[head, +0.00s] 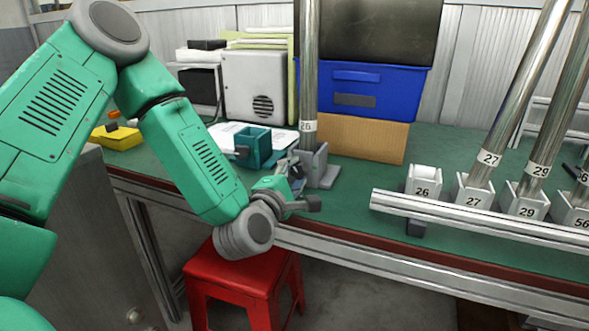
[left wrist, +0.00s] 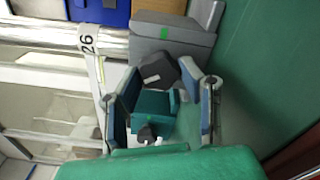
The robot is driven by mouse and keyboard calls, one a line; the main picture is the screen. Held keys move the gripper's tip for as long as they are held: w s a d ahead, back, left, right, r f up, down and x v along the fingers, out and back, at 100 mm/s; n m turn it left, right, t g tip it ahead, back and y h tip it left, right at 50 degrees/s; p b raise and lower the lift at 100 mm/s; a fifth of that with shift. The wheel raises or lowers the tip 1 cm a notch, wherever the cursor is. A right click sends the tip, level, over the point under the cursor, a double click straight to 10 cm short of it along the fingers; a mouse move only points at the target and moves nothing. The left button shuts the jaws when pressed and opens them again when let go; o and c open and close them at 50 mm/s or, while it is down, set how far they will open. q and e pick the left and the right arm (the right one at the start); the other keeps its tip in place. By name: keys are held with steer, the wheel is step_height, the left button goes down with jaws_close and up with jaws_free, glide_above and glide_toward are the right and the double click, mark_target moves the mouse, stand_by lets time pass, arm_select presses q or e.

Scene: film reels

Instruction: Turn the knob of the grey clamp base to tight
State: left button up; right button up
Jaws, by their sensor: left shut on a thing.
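The grey clamp base (head: 331,175) stands on the green bench and holds an upright metal pole (head: 309,70) labelled 26. In the left wrist view the base (left wrist: 170,42) shows a green mark on its side. Its dark grey knob (left wrist: 158,73) sticks out toward my left gripper. My left gripper (head: 296,172) is beside the base, with its fingers closed around the knob; the fingertips (left wrist: 161,78) show at either side of it. In the head view the gripper hides the knob. How far the knob is turned cannot be told. My right gripper is not in view.
A teal clamp base (head: 254,147) stands close behind my left gripper. A blue bin (head: 372,90) on a cardboard box (head: 361,138) is at the back. White numbered holders (head: 473,190) stand at the right, behind a lying metal tube (head: 480,220). A red stool (head: 238,275) is below.

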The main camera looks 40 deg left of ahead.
arm_select(q)
steer(key=m+p, duration=0.1)
steer(key=m, duration=0.3)
steer(key=shift+d+p, duration=0.15)
steer(key=shift+p, duration=0.2)
steer(key=m+p, duration=0.2)
steer(key=m, duration=0.1)
steer(key=shift+s+m, duration=0.1)
steer(key=shift+m, duration=0.2)
steer(key=m+p, duration=0.1)
steer(key=m, duration=0.2)
steer(key=shift+d+f+m+p, duration=0.1)
steer(key=shift+d+m+p, duration=0.05)
steer(key=shift+m+p, duration=0.25)
steer(key=m+p, duration=0.1)
steer(key=m, duration=0.2)
steer(key=shift+p, duration=0.4)
steer(key=m+p, duration=0.2)
steer(key=m, duration=0.3)
steer(key=shift+m+p, duration=0.3)
steer(key=shift+m, duration=0.1)
steer(key=m+p, duration=0.1)
steer(key=m, duration=0.3)
steer(key=shift+p, duration=0.3)
steer(key=shift+f+m, duration=0.1)
steer(key=shift+m, duration=0.2)
